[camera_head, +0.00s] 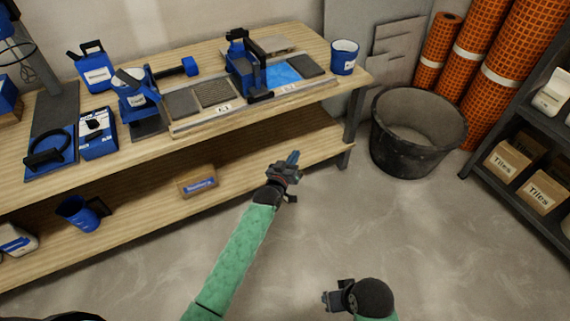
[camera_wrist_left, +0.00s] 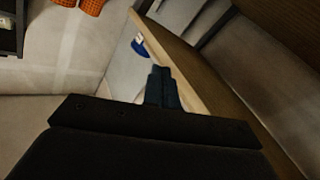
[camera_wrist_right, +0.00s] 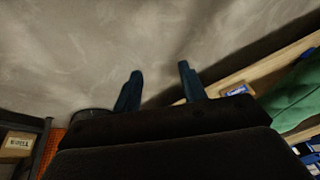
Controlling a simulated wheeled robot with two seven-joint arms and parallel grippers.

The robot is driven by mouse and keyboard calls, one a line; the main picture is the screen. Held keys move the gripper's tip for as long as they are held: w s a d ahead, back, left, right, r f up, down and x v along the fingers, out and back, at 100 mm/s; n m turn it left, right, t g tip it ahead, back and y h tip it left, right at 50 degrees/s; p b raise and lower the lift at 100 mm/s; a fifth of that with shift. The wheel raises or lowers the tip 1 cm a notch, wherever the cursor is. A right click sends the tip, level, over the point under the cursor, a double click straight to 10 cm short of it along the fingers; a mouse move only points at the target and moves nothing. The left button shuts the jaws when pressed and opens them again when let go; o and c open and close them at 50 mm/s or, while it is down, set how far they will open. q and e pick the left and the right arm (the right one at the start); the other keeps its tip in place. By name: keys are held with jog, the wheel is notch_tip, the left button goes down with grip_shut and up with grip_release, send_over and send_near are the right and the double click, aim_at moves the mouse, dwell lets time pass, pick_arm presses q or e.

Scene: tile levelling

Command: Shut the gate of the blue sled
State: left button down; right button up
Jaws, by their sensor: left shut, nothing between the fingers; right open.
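The blue sled (camera_head: 245,72) stands upright across the tile track (camera_head: 190,127) on the workbench top, with a grey tile strip to its left and a blue patch to its right. Its gate is too small to tell apart, so I cannot tell how far it stands open. My left gripper (camera_head: 293,158) is shut and empty, in front of the bench, below and to the right of the sled. Its closed fingertips show in the left wrist view (camera_wrist_left: 162,75). My right gripper (camera_head: 328,299) is open and empty, low over the floor; its spread fingers show in the right wrist view (camera_wrist_right: 160,72).
A blue-and-white bucket (camera_head: 344,57) stands at the bench's right end. Blue tools, a jug (camera_head: 95,70) and a box (camera_head: 97,135) stand on the left. The lower shelf holds a carton (camera_head: 197,181). A black tub (camera_head: 416,130) stands on the floor; the floor before the bench is clear.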

pick_arm(q)
jog(key=shift+s+a+f, duration=0.3)
jog(key=shift+s+f, duration=0.2)
jog(key=shift+s, duration=0.05)
pick_arm(e)
jog(key=shift+s+a, duration=0.2)
jog(key=shift+a, duration=0.1)
